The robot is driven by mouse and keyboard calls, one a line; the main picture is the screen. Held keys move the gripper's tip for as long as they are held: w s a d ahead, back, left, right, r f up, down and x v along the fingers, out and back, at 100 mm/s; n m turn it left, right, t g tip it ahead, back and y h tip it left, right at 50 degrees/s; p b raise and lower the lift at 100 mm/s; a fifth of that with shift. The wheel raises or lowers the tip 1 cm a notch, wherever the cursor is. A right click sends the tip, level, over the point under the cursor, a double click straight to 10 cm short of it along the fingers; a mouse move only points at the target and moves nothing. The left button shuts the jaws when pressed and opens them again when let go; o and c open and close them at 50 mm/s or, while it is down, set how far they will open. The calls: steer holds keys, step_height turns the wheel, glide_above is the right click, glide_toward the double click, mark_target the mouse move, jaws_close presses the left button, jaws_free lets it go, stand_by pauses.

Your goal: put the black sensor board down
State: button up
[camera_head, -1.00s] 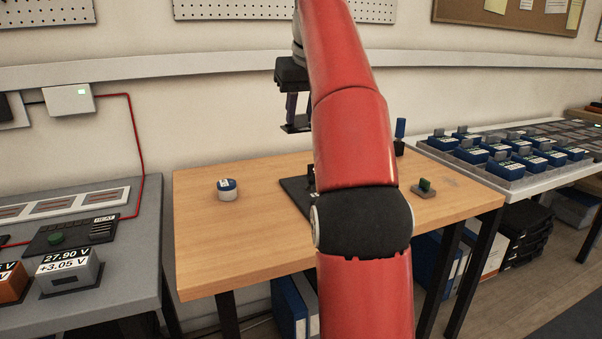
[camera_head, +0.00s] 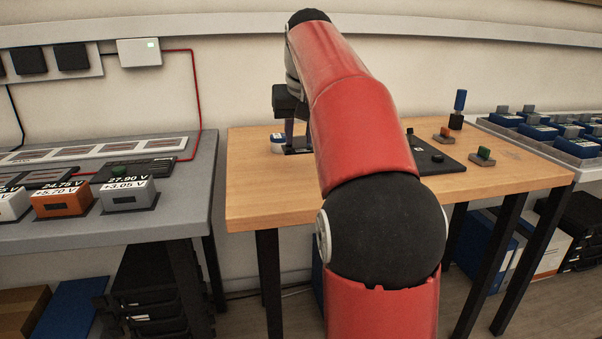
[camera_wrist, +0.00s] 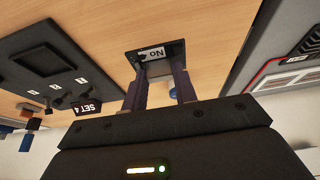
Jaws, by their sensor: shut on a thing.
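My gripper (camera_head: 296,138) is shut on the black sensor board and points down at the left part of the wooden table. The black sensor board (camera_wrist: 146,47) is a small dark plate between the fingertips, with a white label reading "No". My gripper also shows in the wrist view (camera_wrist: 160,82).
A black pad (camera_head: 450,162), with "SET 4" in the wrist view, lies right of my arm. Small parts and a blue-handled tool (camera_head: 459,105) stand beyond it. The table's front left (camera_head: 265,195) is clear.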

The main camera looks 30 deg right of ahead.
mark_target(300, 150)
steer(key=shift+f+b, duration=0.85)
steer(key=shift+f, duration=2.05)
steer(key=shift+f, duration=0.1)
steer(key=o, duration=1)
steer(key=shift+o, duration=0.2)
steer(key=shift+r, duration=0.25)
steer(key=p+v, duration=0.3)
steer(key=v, duration=0.8)
steer(key=shift+s+r, duration=0.25)
steer(key=shift+r, duration=0.1)
steer(key=shift+a, duration=0.15)
